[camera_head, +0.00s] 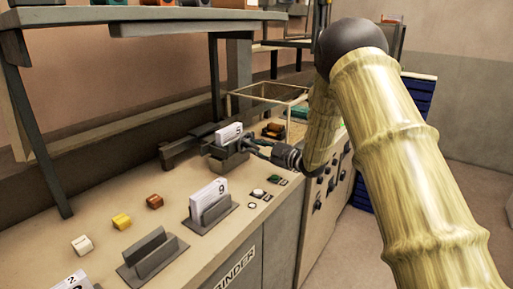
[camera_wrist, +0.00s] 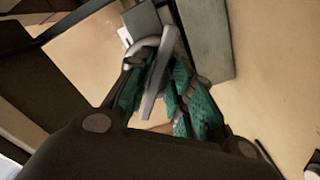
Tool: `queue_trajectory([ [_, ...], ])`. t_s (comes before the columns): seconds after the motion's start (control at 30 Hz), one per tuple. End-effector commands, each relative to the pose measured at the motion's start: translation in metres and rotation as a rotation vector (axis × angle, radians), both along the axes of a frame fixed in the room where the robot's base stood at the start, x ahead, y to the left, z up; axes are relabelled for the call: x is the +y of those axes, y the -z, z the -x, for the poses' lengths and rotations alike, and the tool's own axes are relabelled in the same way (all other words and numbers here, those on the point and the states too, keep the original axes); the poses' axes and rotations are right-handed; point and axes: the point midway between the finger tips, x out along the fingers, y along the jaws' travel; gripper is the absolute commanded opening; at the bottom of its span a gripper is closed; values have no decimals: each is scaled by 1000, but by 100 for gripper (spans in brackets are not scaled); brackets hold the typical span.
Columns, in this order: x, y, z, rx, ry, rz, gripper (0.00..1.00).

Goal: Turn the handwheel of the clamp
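The clamp (camera_head: 226,160) stands on the bench in the head view, with a white card (camera_head: 228,134) upright in it. My gripper (camera_head: 256,147) reaches it from the right, on the clamp's near right side. In the wrist view my gripper (camera_wrist: 165,92) has teal finger pads on either side of a thin grey piece, which looks like the handwheel (camera_wrist: 157,88) seen nearly edge-on. The pads lie close to it, but I cannot tell whether they press on it. The fingers hide part of the wheel. The clamp's grey body (camera_wrist: 205,40) shows beyond.
A card holder with a card marked 9 (camera_head: 209,199) and an empty grey holder (camera_head: 152,254) stand nearer on the bench (camera_head: 130,190). White, yellow and brown blocks lie left of them. Buttons line the bench edge. A glass-sided frame (camera_head: 270,90) stands behind the clamp.

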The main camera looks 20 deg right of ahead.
Motion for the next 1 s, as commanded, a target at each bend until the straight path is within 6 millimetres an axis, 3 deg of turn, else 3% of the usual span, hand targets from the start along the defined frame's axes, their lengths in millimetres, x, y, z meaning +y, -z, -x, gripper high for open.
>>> queue_trajectory([
  [0.47,-4,-4,5,-6,-1,-1,34],
  [1.0,-59,-3,75,-5,0,-2,34],
])
